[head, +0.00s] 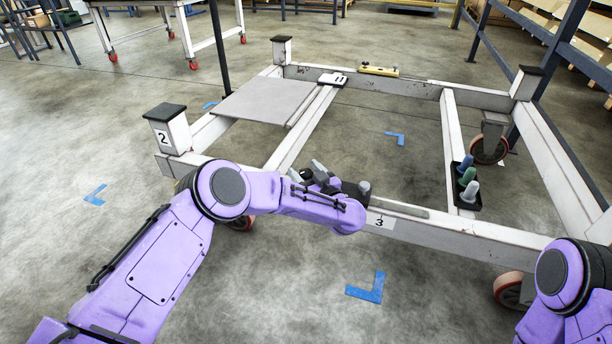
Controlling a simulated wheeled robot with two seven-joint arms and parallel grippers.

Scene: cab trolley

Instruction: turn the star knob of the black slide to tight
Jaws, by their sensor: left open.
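My left gripper (308,173) is over the front rail of the white trolley frame (452,232), just left of the label 3. Its grey fingers are apart, and I see nothing clearly held between them. A dark block (350,188), which looks like the black slide, sits on the rail just right of the fingers, partly hidden by my left forearm. I cannot make out the star knob; the gripper and wrist cover that area. My right arm shows at the lower right edge, its gripper out of frame.
A grey panel (262,100) lies across the frame's left side. A black holder (466,204) with blue, green and pale bottles sits on the right crossbar. A yellow level (379,71) lies on the back rail. Capped posts rise at corners. Open floor lies in front.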

